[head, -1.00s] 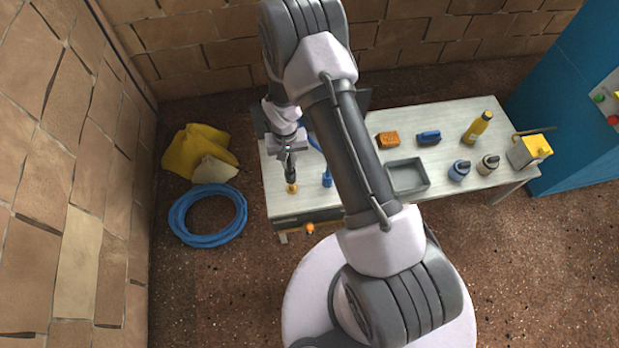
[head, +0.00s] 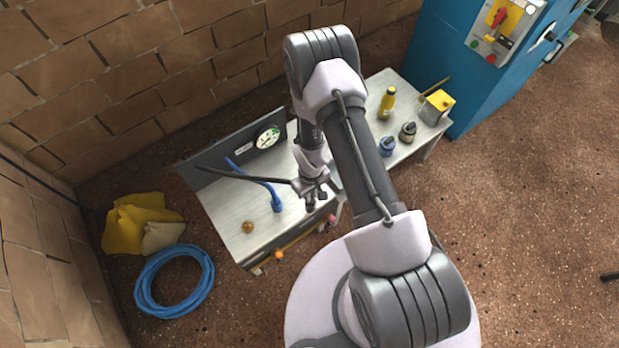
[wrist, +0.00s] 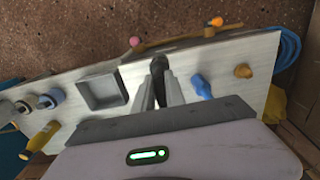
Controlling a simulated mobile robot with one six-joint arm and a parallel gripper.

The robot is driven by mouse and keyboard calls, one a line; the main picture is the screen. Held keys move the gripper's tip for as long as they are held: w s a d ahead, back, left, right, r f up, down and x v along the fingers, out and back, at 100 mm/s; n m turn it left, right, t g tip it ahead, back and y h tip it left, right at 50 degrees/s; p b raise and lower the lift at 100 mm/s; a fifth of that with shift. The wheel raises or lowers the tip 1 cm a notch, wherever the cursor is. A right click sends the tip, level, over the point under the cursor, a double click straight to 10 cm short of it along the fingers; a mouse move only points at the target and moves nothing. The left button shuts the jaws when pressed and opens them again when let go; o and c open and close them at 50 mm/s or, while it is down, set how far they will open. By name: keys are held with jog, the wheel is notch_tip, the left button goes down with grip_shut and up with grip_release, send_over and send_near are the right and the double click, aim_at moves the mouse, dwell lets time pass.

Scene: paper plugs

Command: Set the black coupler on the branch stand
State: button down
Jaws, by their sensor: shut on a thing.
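My gripper (head: 314,195) is shut on the black coupler (wrist: 158,75). In the wrist view, the dark coupler stands between my two pale fingers (wrist: 160,85). In the head view, my gripper is over the bench's front part, and a black hose runs left from it. A brass fitting (head: 247,227) stands bare on the bench left of my gripper. A blue coupler (head: 277,203) on a blue hose stands between them. I cannot make out the branch stand for sure; my arm and gripper hide part of the bench. Whether the coupler touches anything below is unclear.
The grey bench (head: 228,208) has a back panel with a gauge (head: 268,137). A grey tray (wrist: 102,90) lies beside my gripper. An orange knob (head: 278,255) and a pink knob (head: 331,218) sit at the front edge. Bottles and a yellow-topped can (head: 437,106) stand farther right.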

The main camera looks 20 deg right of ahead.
jog(key=w+f+b, duration=0.4)
jog(key=w, duration=0.6)
jog(key=shift+w+f, duration=0.15)
jog(key=shift+f, duration=0.25)
jog(key=c, duration=1.4)
grip_release()
jog(key=shift+a, duration=0.1)
